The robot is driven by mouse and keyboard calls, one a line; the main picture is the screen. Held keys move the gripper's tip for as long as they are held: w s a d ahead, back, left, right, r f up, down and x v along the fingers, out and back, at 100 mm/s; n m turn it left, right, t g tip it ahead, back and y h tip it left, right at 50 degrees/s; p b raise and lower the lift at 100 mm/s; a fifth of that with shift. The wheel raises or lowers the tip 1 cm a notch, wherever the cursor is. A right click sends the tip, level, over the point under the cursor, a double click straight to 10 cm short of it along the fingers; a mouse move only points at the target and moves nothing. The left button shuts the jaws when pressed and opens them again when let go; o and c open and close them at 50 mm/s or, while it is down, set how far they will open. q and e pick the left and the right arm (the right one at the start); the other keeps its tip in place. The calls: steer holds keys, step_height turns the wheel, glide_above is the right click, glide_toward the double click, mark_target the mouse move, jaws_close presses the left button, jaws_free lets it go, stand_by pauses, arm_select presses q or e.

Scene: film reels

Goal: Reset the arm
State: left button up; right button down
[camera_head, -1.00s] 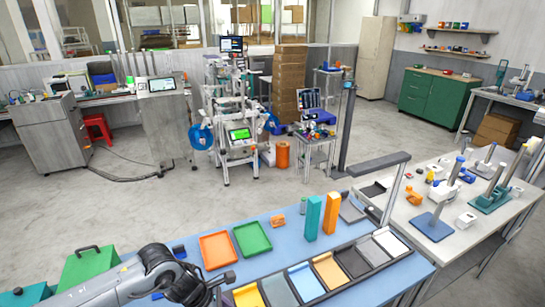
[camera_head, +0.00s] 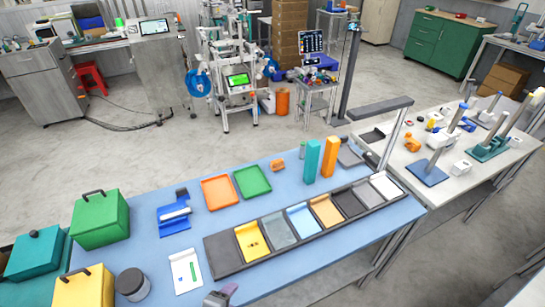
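Neither of my grippers shows clearly in the head view. A small grey piece (camera_head: 220,296) is cut off at the bottom edge, and I cannot tell what it is. The blue worktable (camera_head: 160,262) is in view, with no arm over its middle. A long dark rack (camera_head: 225,254) on it holds a row of coloured trays, among them a yellow tray (camera_head: 246,231) with small dark bits in it.
Green (camera_head: 100,222), teal (camera_head: 33,258) and yellow (camera_head: 84,290) boxes stand at the left. Orange (camera_head: 219,192) and green (camera_head: 252,181) trays lie behind the rack. Teal (camera_head: 312,160) and orange (camera_head: 328,157) blocks stand upright. A blue device (camera_head: 174,214) sits left of the trays.

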arm_select(q)
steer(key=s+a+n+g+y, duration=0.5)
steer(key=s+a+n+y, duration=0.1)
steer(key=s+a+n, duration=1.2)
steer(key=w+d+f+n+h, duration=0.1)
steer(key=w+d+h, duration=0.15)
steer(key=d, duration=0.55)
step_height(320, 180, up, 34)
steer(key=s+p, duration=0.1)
steer(key=p, duration=3.3)
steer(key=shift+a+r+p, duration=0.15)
steer(key=shift+p, duration=0.15)
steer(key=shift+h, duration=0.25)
